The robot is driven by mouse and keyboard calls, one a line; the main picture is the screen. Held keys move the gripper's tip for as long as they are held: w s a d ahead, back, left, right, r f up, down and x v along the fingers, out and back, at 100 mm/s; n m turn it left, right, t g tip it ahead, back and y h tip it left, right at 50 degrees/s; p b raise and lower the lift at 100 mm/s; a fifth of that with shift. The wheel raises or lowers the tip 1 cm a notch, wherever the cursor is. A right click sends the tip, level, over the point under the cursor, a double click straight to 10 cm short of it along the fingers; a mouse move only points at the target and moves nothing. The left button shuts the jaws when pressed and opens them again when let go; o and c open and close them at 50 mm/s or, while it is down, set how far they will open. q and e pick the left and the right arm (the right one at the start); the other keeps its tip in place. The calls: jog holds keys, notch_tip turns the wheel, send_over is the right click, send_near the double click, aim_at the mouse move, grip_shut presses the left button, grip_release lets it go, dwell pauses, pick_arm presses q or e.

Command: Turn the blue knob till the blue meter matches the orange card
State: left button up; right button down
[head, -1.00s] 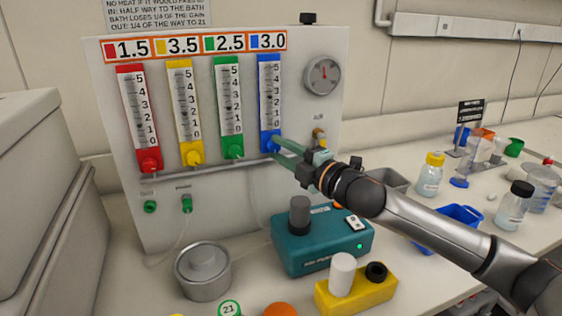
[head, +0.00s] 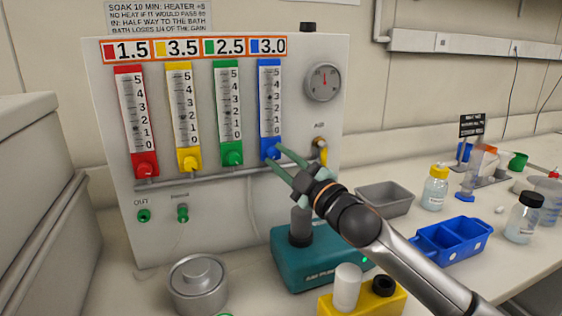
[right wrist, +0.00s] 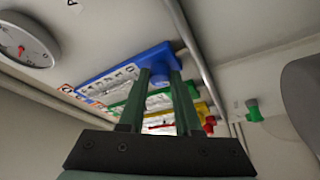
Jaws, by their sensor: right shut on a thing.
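The blue meter (head: 270,105) is the rightmost of the upright meters on the white panel. Its small dark marker appears near the 3. The orange-edged card (head: 268,46) above it reads 3.0 beside a blue square. The blue knob (head: 270,152) is at the meter's foot. My right gripper (head: 275,156) reaches in from the right, its green fingers on either side of the knob and shut on it. In the right wrist view the blue knob (right wrist: 159,79) shows between the two fingers (right wrist: 160,84). My left gripper is not in view.
Red (head: 135,120), yellow (head: 183,116) and green (head: 229,112) meters stand to the left. A round gauge (head: 323,82) and a brass-coloured fitting (head: 320,147) are to the right. A teal pump box (head: 310,265) stands below my right gripper, with a metal pot (head: 198,284) to its left.

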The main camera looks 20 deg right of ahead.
jog(key=c, duration=0.9)
grip_release()
jog(key=o, duration=0.3)
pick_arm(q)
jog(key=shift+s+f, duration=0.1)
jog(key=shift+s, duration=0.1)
pick_arm(e)
jog(key=b+v, duration=0.1)
jog(key=v, duration=0.6)
jog(key=shift+s+d+f, duration=0.1)
jog(key=shift+s+f, duration=0.1)
jog(key=shift+f, duration=0.05)
pick_arm(q)
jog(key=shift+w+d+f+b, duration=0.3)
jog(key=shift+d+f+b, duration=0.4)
jog(key=shift+b, duration=0.05)
pick_arm(e)
jog(key=shift+r+v, duration=0.2)
jog(key=shift+v, duration=2.3)
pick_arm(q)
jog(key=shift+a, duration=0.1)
